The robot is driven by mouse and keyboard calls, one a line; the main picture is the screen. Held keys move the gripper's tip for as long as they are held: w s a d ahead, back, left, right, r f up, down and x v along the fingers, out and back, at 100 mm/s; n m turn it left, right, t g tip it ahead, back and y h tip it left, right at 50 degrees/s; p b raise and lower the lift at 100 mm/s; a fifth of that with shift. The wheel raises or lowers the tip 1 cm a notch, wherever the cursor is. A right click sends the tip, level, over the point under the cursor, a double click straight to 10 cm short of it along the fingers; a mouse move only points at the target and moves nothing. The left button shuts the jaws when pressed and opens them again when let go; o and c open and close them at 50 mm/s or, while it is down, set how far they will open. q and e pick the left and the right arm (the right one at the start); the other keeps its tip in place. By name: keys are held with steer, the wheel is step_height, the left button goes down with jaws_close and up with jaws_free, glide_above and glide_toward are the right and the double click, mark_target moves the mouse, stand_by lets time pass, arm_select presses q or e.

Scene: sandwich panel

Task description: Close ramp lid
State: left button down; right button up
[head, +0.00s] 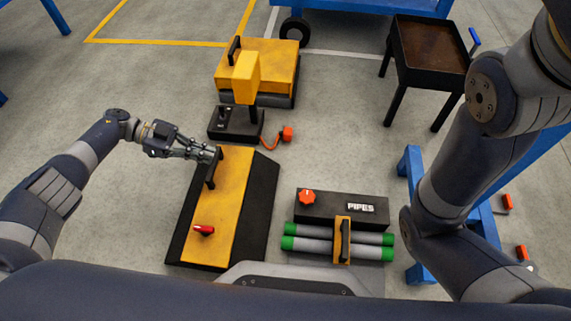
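The yellow ramp lid (220,215) lies flat over the black ramp box (262,190), in front of me left of centre. A black handle (211,170) stands up near its far end, and a red knob (204,230) sits near its close end. My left gripper (213,154) is at the top of the black handle, with its fingers reaching to it from the left. I cannot tell whether the fingers are closed on the handle. My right arm comes in from the right, and its gripper is out of view.
A black PIPES box (342,206) with green-ended pipes (312,245) stands right of the ramp. Behind the ramp are a yellow-topped box (282,60) and an orange plug (287,134). A black tray table (401,50) and blue frame stand at right.

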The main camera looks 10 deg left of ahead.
arm_select(q)
steer(key=shift+s+a+f, duration=0.15)
steer(key=shift+a+f, duration=0.15)
steer(key=shift+f, duration=0.2)
steer(key=shift+s+a+f, duration=0.1)
steer(key=shift+a+f, duration=0.15)
steer(key=shift+f, duration=0.2)
steer(key=shift+a+y, duration=0.1)
steer(key=shift+y, duration=0.2)
steer(key=shift+a+r, duration=0.2)
steer(key=shift+a, duration=0.25)
steer(key=a+r, duration=0.4)
steer(key=a, duration=0.1)
steer(key=shift+w+r, duration=0.15)
steer(key=shift+w, duration=0.2)
